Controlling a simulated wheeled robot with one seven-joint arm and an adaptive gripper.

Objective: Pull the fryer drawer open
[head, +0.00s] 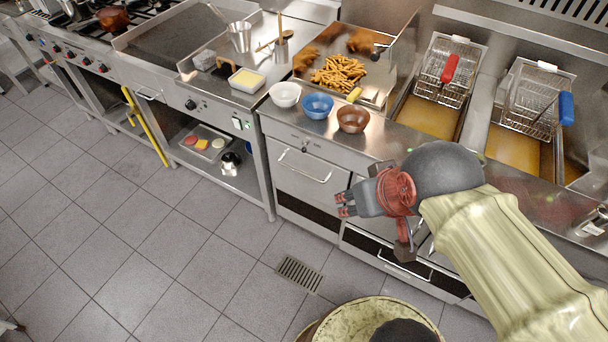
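The steel fryer counter stands at the centre and right. A drawer front (310,178) with a bar handle (305,166) is in it below the bowls, and it looks shut. Another bar handle (405,270) shows low down, partly behind my arm. I cannot tell which of these fronts is the fryer drawer. My gripper (341,205) is in front of the counter, right of the upper handle and apart from it. Its fingers point left with a small gap between them, and nothing is held. My arm hides the fronts at the right.
Fryer baskets with a red handle (450,68) and a blue handle (566,108) sit over oil on top. White, blue (317,105) and brown bowls stand along the counter edge. A floor drain (299,274) lies in front. The tiled floor at left is clear.

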